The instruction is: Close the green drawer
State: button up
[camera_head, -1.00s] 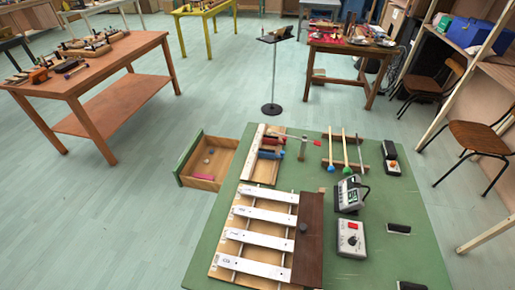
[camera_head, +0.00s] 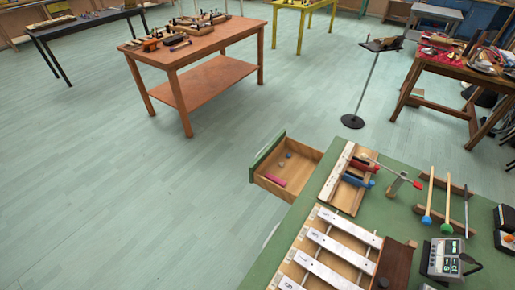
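The green drawer is pulled out from the left side of the green table (camera_head: 415,158). Its green front (camera_head: 267,155) faces left, and its open wooden box (camera_head: 306,160) shows. A pink piece (camera_head: 277,180) and small round objects lie inside the drawer. My gripper is not in view.
Metal bars on a wooden frame (camera_head: 338,245), red and blue clamps (camera_head: 360,172), mallets (camera_head: 447,205) and a grey device (camera_head: 443,258) lie on the green table. A brown table (camera_head: 205,55) stands behind on the left, and a thin stand (camera_head: 353,121) behind the drawer. The floor (camera_head: 130,190) left of the drawer is clear.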

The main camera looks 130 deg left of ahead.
aim_at(297, 168)
jog(key=u, duration=0.05)
jog(key=k, duration=2.2)
jog(key=u, duration=2.5)
jog(key=k, duration=0.25)
jog(key=u, duration=0.9)
jog(key=i, duration=0.65)
jog(key=u, duration=0.1)
